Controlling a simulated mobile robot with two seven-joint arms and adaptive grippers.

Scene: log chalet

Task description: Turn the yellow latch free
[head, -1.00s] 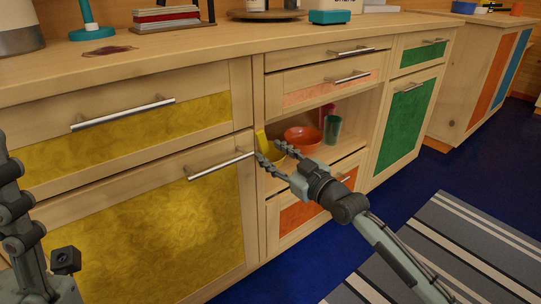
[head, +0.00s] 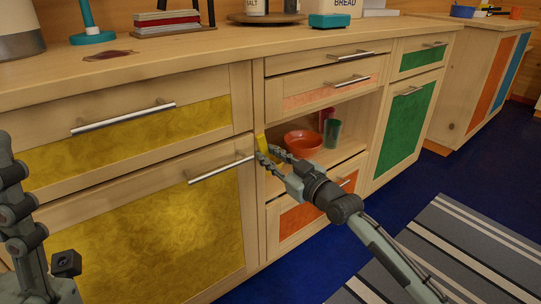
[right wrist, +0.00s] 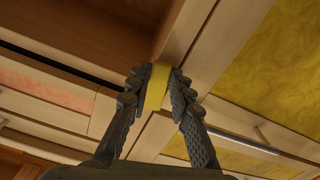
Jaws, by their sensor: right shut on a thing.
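The yellow latch (head: 261,142) is a small block on the cabinet frame, beside the upper right corner of the large yellow door (head: 160,235). My right gripper (head: 267,157) reaches it from the lower right and covers part of it. In the right wrist view, the yellow latch (right wrist: 157,86) sits between the two dark fingertips of my right gripper (right wrist: 158,88), which are shut on it. The door looks closed. My left gripper (head: 18,200) is partly in view at the left edge, away from the latch; its fingers are cut off.
An open shelf right of the latch holds an orange bowl (head: 303,143), a green cup (head: 333,133) and a pink cup (head: 326,117). Bar handles (head: 220,168) stick out from the doors and drawers. The blue floor with a striped rug (head: 460,245) is clear.

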